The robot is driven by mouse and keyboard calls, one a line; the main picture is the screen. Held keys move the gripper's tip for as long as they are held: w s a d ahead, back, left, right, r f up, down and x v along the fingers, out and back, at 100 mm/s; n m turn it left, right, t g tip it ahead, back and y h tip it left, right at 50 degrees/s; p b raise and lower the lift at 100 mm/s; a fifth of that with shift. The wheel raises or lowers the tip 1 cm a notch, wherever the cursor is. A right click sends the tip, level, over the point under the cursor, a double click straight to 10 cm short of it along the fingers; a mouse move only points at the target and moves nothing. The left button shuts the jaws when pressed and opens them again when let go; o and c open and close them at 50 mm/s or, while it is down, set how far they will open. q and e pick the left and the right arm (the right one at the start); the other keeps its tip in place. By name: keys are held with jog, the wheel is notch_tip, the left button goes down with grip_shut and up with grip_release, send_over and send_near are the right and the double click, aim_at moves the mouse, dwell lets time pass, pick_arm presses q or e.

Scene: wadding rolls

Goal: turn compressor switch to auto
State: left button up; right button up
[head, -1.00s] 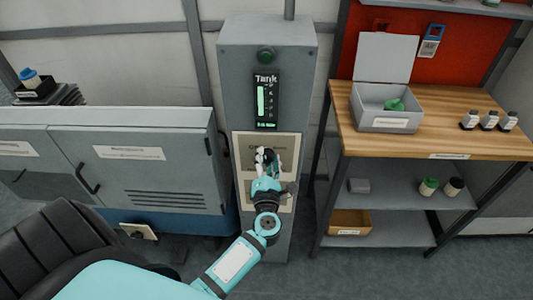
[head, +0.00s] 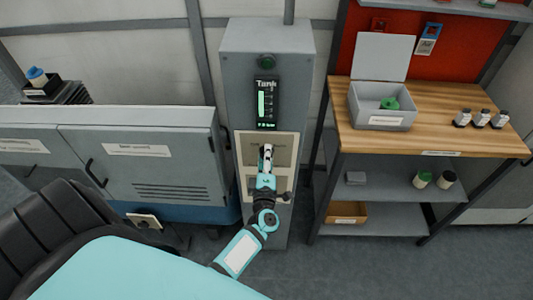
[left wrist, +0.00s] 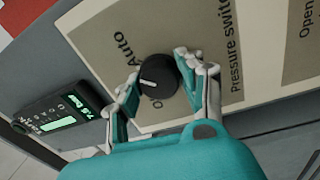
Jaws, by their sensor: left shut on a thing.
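The compressor switch is a round black knob (left wrist: 158,80) with a white pointer mark, set on a beige panel (left wrist: 262,70). "Auto" is printed to its upper left, "Pressure switch" to its right, and a partly hidden label starting with "O" lies below left. The white mark points left, roughly between the two position labels. My left gripper (left wrist: 160,92) is shut on the knob, with a finger on either side. In the head view my left gripper (head: 266,155) is at the upper panel (head: 243,142) of the grey column and hides the knob. My right gripper is not in view.
The column (head: 232,90) carries a lit tank display (head: 266,103) and a green button (head: 267,62). A grey cabinet (head: 150,165) stands to the left. A wooden workbench (head: 440,115) with an open grey box (head: 382,115) stands to the right.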

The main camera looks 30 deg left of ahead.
pick_arm(q)
jog(key=shift+m, duration=0.6)
jog(key=o, duration=1.1)
jog(key=shift+o, duration=0.2)
jog(key=v, duration=1.2)
jog(key=shift+f, duration=0.15)
